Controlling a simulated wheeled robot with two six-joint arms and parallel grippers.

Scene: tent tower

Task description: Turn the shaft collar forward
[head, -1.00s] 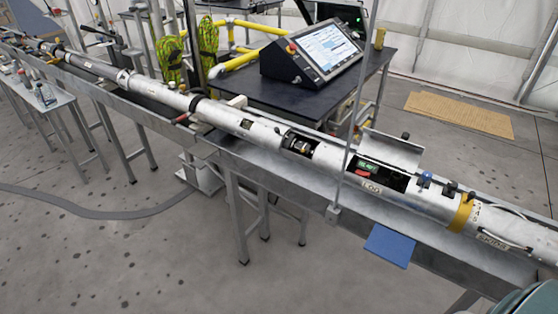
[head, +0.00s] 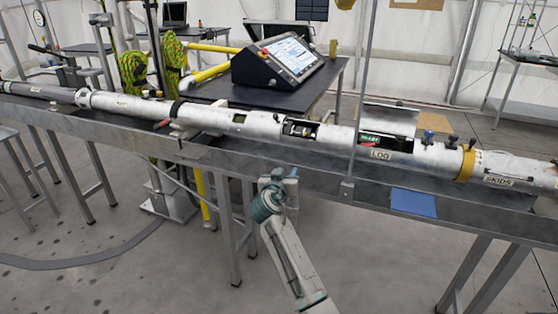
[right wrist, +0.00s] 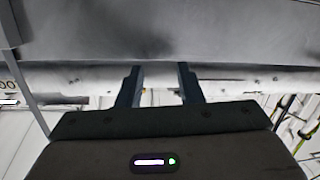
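A long silver tube assembly (head: 345,139) lies along a grey metal trough (head: 320,168). A cut-out window in the tube shows a dark and metallic round part (head: 299,130), which may be the shaft collar; I cannot tell for sure. A black ring (head: 177,108) sits around the tube further left. My right gripper (head: 283,176) is in front of the trough, low and apart from the window. In the right wrist view its two fingers (right wrist: 159,85) stand apart with nothing between them, before a broad grey surface (right wrist: 160,30). My left gripper is not in view.
A black table (head: 270,97) with a tilted touchscreen console (head: 290,58) stands behind the tube. A raised cover (head: 388,120) stands by the window marked LOG. A blue plate (head: 413,203) sticks out at the trough's front. A thin upright post (head: 361,90) crosses before the tube.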

